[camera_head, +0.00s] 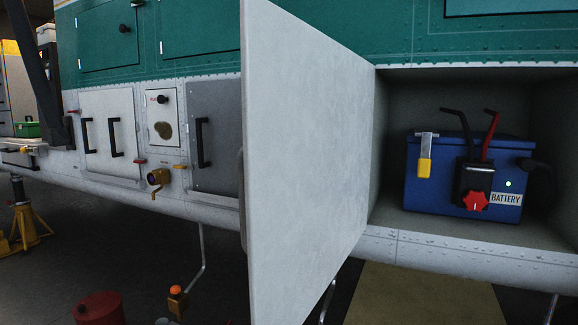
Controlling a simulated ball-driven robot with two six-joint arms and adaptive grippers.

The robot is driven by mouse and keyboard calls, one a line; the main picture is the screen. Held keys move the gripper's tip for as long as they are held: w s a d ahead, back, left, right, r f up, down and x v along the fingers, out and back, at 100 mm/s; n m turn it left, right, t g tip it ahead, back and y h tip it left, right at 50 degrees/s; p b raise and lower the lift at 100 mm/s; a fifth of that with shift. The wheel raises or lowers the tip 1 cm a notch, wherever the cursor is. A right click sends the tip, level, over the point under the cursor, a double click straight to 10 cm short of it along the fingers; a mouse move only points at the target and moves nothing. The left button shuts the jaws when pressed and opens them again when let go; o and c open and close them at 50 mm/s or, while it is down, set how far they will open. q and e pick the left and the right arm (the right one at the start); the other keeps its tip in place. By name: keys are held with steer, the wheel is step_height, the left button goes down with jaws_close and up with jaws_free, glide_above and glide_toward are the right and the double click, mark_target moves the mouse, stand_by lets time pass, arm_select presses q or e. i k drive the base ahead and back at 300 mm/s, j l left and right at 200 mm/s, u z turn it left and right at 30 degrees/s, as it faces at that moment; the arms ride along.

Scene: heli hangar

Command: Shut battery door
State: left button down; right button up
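The battery door (305,150) is a large light grey panel standing open in the middle of the camera_head view. It is hinged at the left side of the battery compartment (480,245) and sticks out toward me. Part of a handle shows at the door's outer left edge. Inside the open compartment sits a blue battery (430,185) with a "BATTERY" label, a red knob, black and red cables, a yellow-tipped clip and a lit green light. Neither of my grippers is clearly in view.
Left of the door are shut hatches (110,130) with black handles and a brass-coloured fitting (157,180) on the fuselage. A red drum (98,308) and an orange-topped item (177,298) stand below. A yellow jack stand (28,222) is at far left.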

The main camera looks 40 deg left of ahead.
mark_target(305, 157)
steer(key=j, duration=0.7)
steer(key=i+j, duration=0.1)
steer(key=j, duration=0.6)
